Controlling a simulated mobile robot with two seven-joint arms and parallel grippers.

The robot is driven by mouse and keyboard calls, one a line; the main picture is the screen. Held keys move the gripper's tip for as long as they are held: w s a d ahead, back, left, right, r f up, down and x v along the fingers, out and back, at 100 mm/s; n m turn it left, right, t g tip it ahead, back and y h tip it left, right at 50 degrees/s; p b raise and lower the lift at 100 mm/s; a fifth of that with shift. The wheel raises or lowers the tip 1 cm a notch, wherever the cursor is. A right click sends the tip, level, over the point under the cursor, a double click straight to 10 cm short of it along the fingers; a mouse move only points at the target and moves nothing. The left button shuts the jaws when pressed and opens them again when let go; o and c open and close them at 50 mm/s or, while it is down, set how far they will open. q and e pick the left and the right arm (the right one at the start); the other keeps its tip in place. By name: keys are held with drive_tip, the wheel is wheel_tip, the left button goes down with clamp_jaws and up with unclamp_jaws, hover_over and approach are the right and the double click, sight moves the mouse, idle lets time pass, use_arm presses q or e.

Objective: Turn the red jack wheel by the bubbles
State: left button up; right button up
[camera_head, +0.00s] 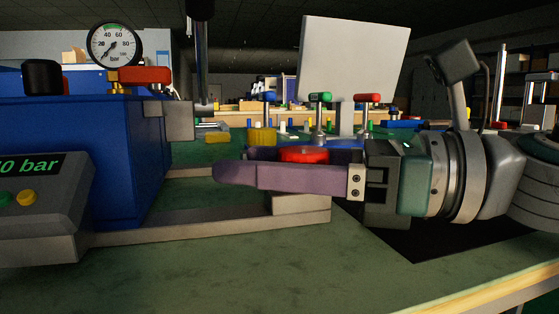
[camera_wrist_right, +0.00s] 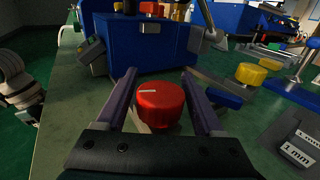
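The red jack wheel (camera_head: 305,154) shows in the head view just behind my right gripper's near finger, which hides its lower part. In the right wrist view the wheel (camera_wrist_right: 161,104) is a round red knob with a white line on top, pointing left. My right gripper (camera_head: 222,172) reaches in from the right with purple fingers. In the wrist view the right gripper (camera_wrist_right: 160,76) is open, one finger on each side of the wheel, with a narrow gap on both sides. I cannot make out any bubbles. My left gripper is not in view.
A blue press body (camera_head: 120,150) with a pressure gauge (camera_head: 115,45) stands at the left. A yellow knob (camera_wrist_right: 250,74) is beyond the right finger, and a grey rail (camera_head: 200,226) runs along the bench. The green bench top (camera_head: 250,275) in front is clear.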

drive_tip(key=shift+o, duration=0.7)
drive_tip(key=v, duration=1)
drive_tip(key=shift+a+p, duration=0.1)
drive_tip(key=shift+p, duration=0.25)
drive_tip(key=shift+s, duration=0.1)
